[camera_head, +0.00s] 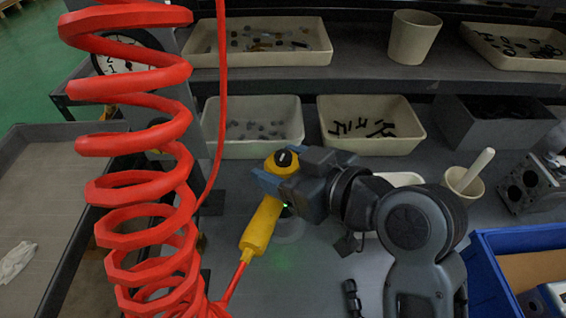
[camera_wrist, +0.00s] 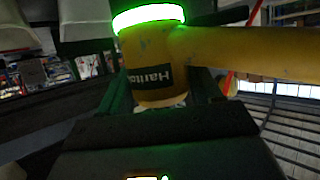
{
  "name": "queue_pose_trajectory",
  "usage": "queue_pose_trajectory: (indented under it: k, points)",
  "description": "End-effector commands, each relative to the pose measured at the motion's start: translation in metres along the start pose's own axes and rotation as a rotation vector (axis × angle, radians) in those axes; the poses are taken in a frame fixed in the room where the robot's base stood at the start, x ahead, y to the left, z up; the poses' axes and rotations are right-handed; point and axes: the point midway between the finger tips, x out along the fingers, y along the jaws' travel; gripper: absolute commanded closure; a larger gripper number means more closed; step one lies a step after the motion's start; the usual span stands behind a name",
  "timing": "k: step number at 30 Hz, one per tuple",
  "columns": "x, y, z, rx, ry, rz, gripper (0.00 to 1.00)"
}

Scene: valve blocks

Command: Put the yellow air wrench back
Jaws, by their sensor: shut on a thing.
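The yellow air wrench (camera_head: 262,224) is held by my gripper (camera_head: 274,178) near its head, left of the middle of the head view. Its handle slants down and to the left, and a red hose joins its lower end. In the wrist view the yellow wrench (camera_wrist: 220,50) fills the upper part, with a dark label and a glowing green ring (camera_wrist: 148,17). The gripper's fingers (camera_wrist: 165,92) are shut on its body.
A large red coiled hose (camera_head: 150,190) hangs at the left, close to the wrench. Cream bins (camera_head: 252,150) with small parts stand behind. A cup with a white stick (camera_head: 462,182), a dark metal block (camera_head: 528,186) and a blue crate (camera_head: 482,262) are at the right.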

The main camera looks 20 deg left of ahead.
Motion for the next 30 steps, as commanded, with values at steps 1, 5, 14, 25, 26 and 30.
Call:
queue_pose_trajectory:
  k: [1,5,14,25,26,30]
  points:
    - [-0.0002,0.0003,-0.0013,-0.002,0.006,0.001,0.85]
    - [0.0007,0.0003,0.0009,-0.002,0.006,0.001,0.85]
    - [0.0029,0.0003,0.0061,-0.002,0.006,0.001,0.85]
    - [0.0033,0.0004,0.0070,-0.002,0.006,0.001,0.85]
    - [0.0033,0.0003,0.0069,-0.002,0.006,0.001,0.34]
    - [0.0036,0.0003,0.0078,-0.001,0.004,0.001,0.21]
